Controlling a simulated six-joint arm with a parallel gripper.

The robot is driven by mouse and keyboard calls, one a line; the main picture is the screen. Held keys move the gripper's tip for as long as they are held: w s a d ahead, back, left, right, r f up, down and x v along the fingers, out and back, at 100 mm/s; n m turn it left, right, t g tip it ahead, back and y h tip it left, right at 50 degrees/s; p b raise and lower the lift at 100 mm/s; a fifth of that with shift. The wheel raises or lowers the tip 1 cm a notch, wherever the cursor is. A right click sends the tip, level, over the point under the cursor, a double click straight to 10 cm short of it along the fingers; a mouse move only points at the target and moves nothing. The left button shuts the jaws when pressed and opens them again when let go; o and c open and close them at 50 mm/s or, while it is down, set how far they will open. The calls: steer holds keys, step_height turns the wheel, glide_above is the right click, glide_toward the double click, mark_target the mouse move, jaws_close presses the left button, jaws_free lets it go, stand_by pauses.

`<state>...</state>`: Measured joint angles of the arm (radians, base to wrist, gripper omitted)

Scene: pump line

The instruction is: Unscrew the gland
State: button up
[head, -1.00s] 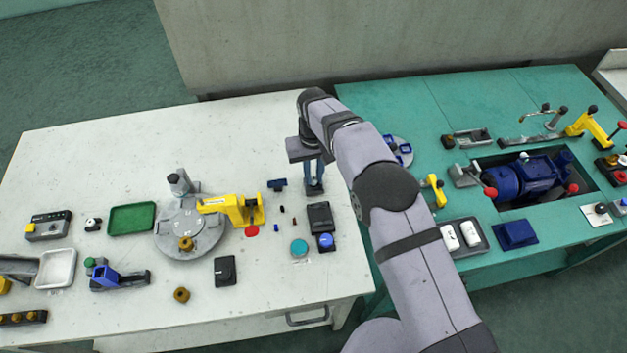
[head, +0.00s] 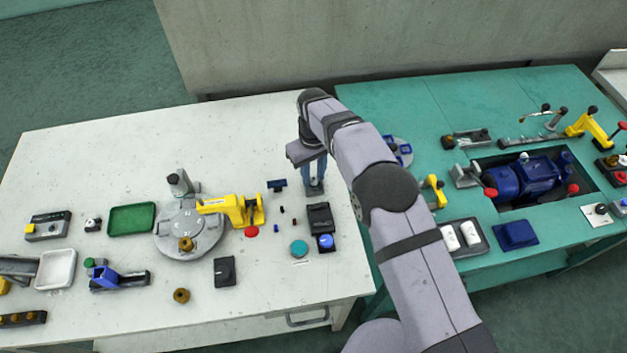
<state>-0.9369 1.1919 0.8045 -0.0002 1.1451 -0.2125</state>
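My gripper (head: 315,185) points down at the right end of the white table, with its blue fingers low over a small dark grey fixture (head: 314,191). The fingers and the arm hide most of what is there, and I cannot tell whether they are closed on a part. I cannot make out for certain which part is the gland. A brass-coloured fitting (head: 186,244) sits on the round grey plate (head: 205,236). A separate brass-coloured ring (head: 181,295) lies near the front of the table.
A yellow clamp (head: 235,208) reaches over the round plate. A green tray (head: 131,218), a white tray (head: 56,268) and a black block (head: 225,271) lie on the white table (head: 110,150). A blue pump (head: 525,177) sits in the green bench's recess. The white table's back is clear.

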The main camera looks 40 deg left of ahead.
mark_target(314, 178)
steer(key=shift+r+p, duration=1.4)
steer(key=shift+r, duration=0.85)
steer(key=shift+w+d, duration=0.1)
steer(key=w+d+r+m, duration=0.2)
steer(key=d+r, duration=0.1)
steer(key=d, duration=0.6)
steer(key=w+d+r+m, duration=0.1)
steer(key=d+r+m, duration=0.2)
steer(key=d, duration=0.7)
steer(key=w+d+r+m, duration=0.2)
steer(key=d+r, duration=0.2)
steer(key=d, duration=0.5)
steer(key=s+d+m, duration=0.6)
steer(key=s+d, duration=1.1)
steer(key=d, duration=0.1)
steer(key=shift+s+d+f, duration=0.25)
steer(key=shift+d+f, duration=0.05)
steer(key=shift+f, duration=0.1)
